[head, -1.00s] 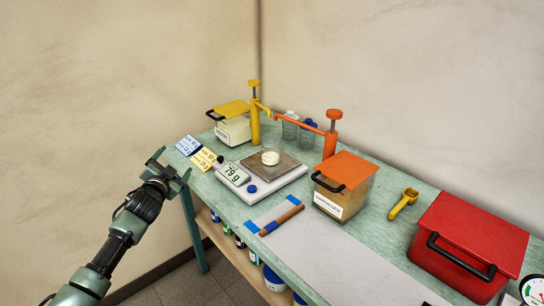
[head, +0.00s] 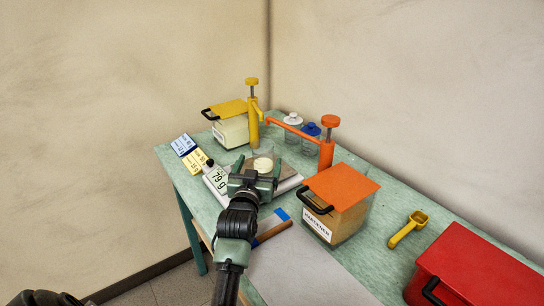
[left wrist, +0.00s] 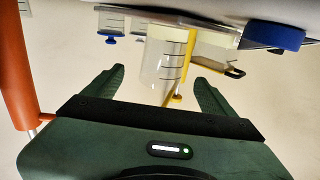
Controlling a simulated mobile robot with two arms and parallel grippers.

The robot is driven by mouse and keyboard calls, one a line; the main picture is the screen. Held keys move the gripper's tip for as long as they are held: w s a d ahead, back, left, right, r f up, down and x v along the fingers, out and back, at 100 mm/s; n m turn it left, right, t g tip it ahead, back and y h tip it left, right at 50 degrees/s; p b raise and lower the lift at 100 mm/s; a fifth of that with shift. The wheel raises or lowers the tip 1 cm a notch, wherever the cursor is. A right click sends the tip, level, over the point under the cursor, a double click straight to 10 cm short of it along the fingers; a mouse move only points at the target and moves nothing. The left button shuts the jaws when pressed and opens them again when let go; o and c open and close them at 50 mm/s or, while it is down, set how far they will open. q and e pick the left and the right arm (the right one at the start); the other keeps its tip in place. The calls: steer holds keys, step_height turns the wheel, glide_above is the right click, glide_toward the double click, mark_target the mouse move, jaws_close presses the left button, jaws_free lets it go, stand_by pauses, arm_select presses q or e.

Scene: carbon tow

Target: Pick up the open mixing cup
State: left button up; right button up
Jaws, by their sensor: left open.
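The open mixing cup (head: 263,160) is clear, with pale contents at the bottom in the head view. It stands upright on the digital scale (head: 290,181), whose display (head: 218,180) reads 79 g. My left gripper (head: 257,169) is open at the near side of the cup and hides its lower part. In the left wrist view, which looks upside down, the cup (left wrist: 160,62) shows graduation lines and stands between and beyond the spread fingertips of the gripper (left wrist: 158,80). I cannot tell whether a finger touches it. My right gripper is out of view.
The hardener box (head: 340,190) stands to the right, near a yellow scoop (head: 408,230) and a red box (head: 480,275). Cards (head: 190,155) lie left. A brown-handled tool (head: 272,232) lies in front.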

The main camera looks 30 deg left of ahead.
mark_target(265, 145)
arm_select(q)
steer(key=shift+w+a+r, duration=0.15)
steer(key=shift+w+a, duration=0.1)
steer(key=shift+w, duration=0.1)
steer(key=shift+x, duration=0.9)
steer(key=x, duration=0.3)
steer(key=shift+w+a+p, duration=0.2)
steer(key=shift+w+p, duration=0.15)
steer(key=shift+p, duration=0.05)
steer(key=shift+w+a, duration=0.15)
steer(key=shift+w, duration=0.25)
steer(key=c, duration=1.5)
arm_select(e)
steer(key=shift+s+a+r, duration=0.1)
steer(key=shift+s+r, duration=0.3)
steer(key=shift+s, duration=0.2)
